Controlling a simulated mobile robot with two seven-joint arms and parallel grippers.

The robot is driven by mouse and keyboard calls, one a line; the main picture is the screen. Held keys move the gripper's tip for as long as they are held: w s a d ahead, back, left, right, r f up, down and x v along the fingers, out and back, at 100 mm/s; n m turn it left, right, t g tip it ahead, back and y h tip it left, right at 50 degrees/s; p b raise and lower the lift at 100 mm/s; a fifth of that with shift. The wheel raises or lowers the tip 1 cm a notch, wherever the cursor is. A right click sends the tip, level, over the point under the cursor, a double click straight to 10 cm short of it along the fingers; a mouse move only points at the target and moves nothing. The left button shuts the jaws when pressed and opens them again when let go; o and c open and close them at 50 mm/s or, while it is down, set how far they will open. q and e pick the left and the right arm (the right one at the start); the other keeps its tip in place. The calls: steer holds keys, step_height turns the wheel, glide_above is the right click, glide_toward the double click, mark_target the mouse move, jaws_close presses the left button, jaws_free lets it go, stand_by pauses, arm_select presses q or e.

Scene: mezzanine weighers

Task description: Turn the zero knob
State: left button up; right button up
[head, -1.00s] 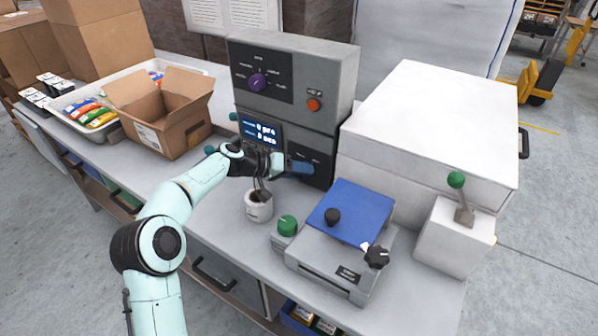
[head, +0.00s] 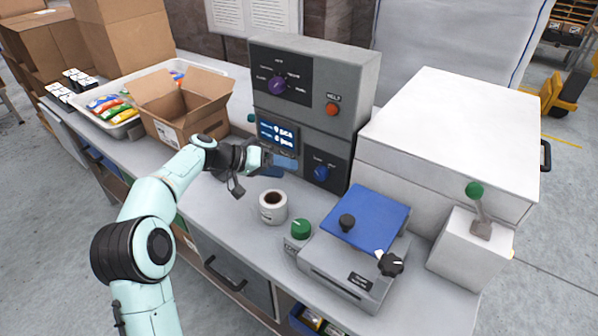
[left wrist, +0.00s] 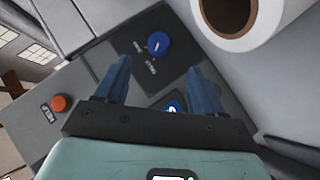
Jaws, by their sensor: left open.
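The lower front panel of the grey machine carries a blue knob (head: 321,173), with labels too small to read. My left gripper (head: 287,167) is open and empty to the left of that knob, apart from it. In the left wrist view the blue knob (left wrist: 158,44) lies beyond and between the two open blue fingers (left wrist: 160,75). Other knobs are a purple one (head: 277,85) on the upper panel, a green one (head: 301,229) beside the blue-topped device, and a black one (head: 390,263) at its front corner. I cannot read which is marked zero. My right gripper is out of view.
A white label roll (head: 273,207) stands on the bench below my left gripper. A red help button (head: 332,109) and a lit display (head: 278,134) are on the machine. An open carton (head: 185,112) is at left. A white box with a green-tipped lever (head: 475,190) is at right.

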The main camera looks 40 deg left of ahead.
arm_select(q)
steer(key=shift+v, duration=1.35)
